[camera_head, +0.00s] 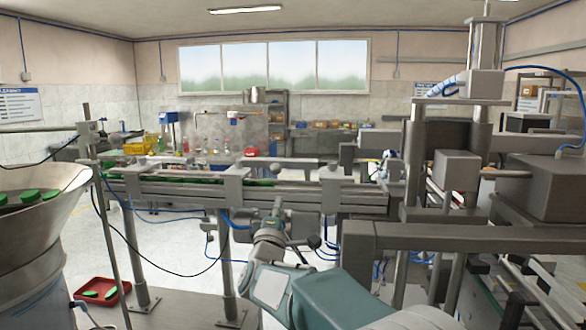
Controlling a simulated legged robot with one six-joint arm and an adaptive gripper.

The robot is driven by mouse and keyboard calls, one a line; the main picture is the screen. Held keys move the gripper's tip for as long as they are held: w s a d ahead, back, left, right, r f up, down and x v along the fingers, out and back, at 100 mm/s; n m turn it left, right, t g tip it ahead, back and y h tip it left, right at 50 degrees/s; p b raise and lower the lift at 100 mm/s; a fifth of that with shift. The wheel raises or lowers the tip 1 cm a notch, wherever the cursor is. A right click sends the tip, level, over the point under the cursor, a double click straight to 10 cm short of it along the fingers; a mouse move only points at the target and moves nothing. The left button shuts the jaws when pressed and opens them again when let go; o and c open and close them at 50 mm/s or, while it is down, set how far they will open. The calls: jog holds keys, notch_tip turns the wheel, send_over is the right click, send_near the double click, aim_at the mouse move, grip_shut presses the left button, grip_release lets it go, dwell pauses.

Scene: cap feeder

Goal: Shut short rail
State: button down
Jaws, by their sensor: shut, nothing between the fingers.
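A grey feeder track (255,197) runs across the middle of the view, on metal legs, with green caps (190,179) lying along its left part. Long and shorter bars run along the track; I cannot tell which one is the short rail or whether it is shut. My gripper (277,205) is at the front side of the track, right of its middle, with the tips pointing up. It is shut and empty. It looks close to the track's front bars; whether it touches them I cannot tell. My wrist and arm hide part of the area below.
A large bowl (40,235) with green caps stands at the left. A red tray (102,292) with green caps lies below it. Grey machinery (455,170) crowds the right. Blue and black hoses hang under the track. Several knobs and brackets stick out from the track's front.

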jog(key=w, duration=0.2)
send_near(287, 164)
jog(key=w+d+r, duration=0.2)
jog(key=w, duration=0.2)
jog(key=w+a, duration=0.1)
jog(key=shift+w+r, duration=0.3)
jog(key=shift+r, duration=0.1)
jog(key=shift+w+a+r, duration=0.1)
jog(key=shift+w, duration=0.15)
jog(key=shift+w+d+r, duration=0.1)
jog(key=shift+w+d, duration=0.2)
jog(key=shift+w, duration=0.1)
